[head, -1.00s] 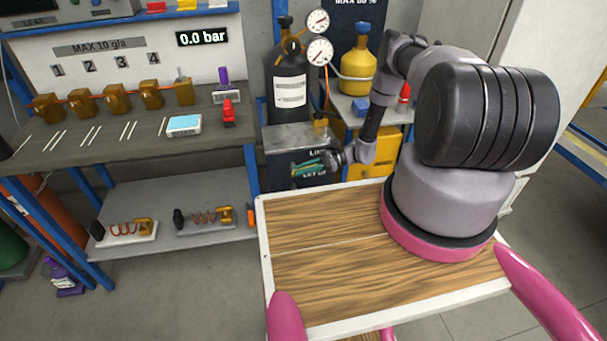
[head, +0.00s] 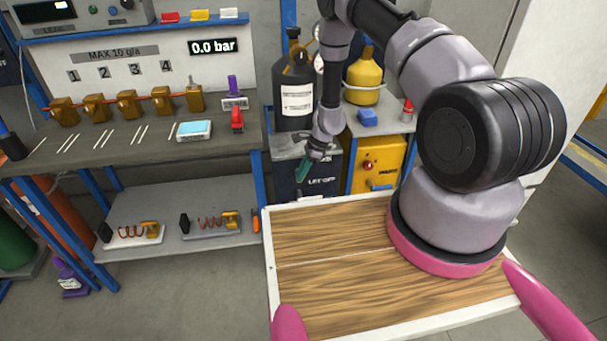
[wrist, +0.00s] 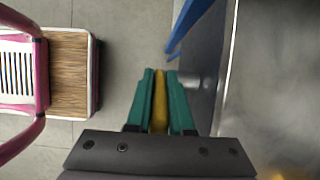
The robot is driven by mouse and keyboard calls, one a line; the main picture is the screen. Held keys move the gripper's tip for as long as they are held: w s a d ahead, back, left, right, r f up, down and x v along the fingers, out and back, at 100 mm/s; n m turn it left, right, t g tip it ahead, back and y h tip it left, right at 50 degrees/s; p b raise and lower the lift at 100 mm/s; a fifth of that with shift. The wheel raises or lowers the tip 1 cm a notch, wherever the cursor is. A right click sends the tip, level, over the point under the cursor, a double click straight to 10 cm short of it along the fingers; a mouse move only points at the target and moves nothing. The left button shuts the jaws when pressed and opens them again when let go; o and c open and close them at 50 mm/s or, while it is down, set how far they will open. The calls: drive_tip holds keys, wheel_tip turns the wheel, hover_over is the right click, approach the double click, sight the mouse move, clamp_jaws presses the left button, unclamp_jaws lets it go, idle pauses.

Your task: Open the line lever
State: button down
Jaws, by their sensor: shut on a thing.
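My gripper (head: 304,168) hangs in front of the dark box (head: 322,186) marked "LET OFF", its green fingers pointing down. In the wrist view my gripper (wrist: 160,98) is shut on a narrow yellow bar (wrist: 159,108), which lies between the two green fingers. The bar looks like the lever's handle, but its mount is hidden and I cannot read a line label on it. In the head view the bar cannot be made out.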

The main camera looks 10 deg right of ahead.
drive_tip(key=h, duration=0.2)
drive_tip(key=a+h, duration=0.1)
drive_tip(key=h, duration=0.1)
drive_tip(key=shift+w+a+h, duration=0.1)
drive_tip(key=shift+a+h, duration=0.05)
drive_tip(key=shift+h, duration=0.15)
idle(0.5)
drive_tip(key=c, duration=0.8)
unclamp_jaws()
drive_tip(key=shift+f, duration=0.1)
wheel_tip(320, 180, up, 11)
drive_tip(key=shift+a, duration=0.1)
